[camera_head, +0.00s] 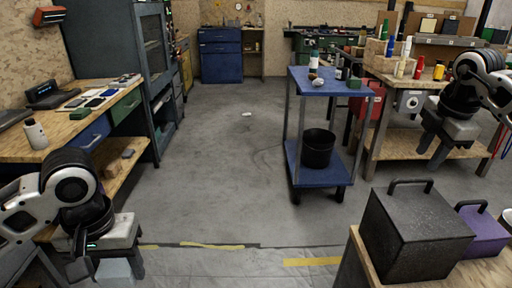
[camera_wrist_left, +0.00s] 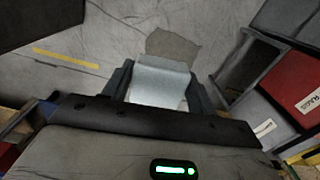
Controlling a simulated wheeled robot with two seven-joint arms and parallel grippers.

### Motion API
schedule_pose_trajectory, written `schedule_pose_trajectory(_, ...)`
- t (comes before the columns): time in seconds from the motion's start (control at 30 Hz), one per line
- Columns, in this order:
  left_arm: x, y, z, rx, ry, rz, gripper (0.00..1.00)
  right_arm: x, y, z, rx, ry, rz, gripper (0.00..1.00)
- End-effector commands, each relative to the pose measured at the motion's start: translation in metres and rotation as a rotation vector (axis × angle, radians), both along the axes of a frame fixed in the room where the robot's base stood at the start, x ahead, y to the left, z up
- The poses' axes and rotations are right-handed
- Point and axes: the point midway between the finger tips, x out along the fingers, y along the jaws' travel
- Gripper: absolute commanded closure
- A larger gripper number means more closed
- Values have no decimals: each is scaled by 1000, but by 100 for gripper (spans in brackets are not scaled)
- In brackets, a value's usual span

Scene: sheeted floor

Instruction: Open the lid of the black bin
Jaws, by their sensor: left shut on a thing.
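A black box-shaped bin (camera_head: 412,240) with a dark loop handle (camera_head: 410,184) on top stands at the lower right in the head view, and its top looks closed. My left gripper (camera_head: 108,272) is at the lower left, far from the bin. It is shut on a pale grey block (camera_wrist_left: 160,82), which sits between its fingers in the left wrist view. My right gripper (camera_head: 432,155) hangs in the air at the right, above and beyond the bin and apart from it. Its fingers are too small and dark to tell whether they are open.
A purple box (camera_head: 482,232) with a handle stands right of the bin on the wooden table (camera_head: 352,268). A blue cart (camera_head: 322,177) with a black bucket (camera_head: 317,148) stands mid-floor. A workbench (camera_head: 85,122) is at the left. The central floor is mostly clear.

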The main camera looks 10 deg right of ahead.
Motion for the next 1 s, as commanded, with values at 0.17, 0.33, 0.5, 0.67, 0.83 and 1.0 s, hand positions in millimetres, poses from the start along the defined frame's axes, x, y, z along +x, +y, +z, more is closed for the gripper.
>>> schedule_pose_trajectory(0.17, 0, 0, 0, 0, 0, 0, 61, 6, -1, -35, 1, 3, 0, 66)
schedule_pose_trajectory(0.33, 0, 0, 0, 0, 0, 0, 61, 11, -1, -57, 1, 1, 2, 66)
schedule_pose_trajectory(0.5, 0, 0, 1, 0, 0, 0, 61, 13, -1, -65, 1, 0, 1, 66)
schedule_pose_trajectory(0.67, 0, 0, 0, 0, 0, 0, 61, 13, -1, -66, 1, -1, 2, 66)
schedule_pose_trajectory(0.83, 0, 0, 0, 0, 0, 0, 61, 13, -1, -66, 1, -1, 2, 85)
schedule_pose_trajectory(1.0, 0, 0, 0, 0, 0, 0, 61, 13, -1, -66, 1, -1, 2, 100)
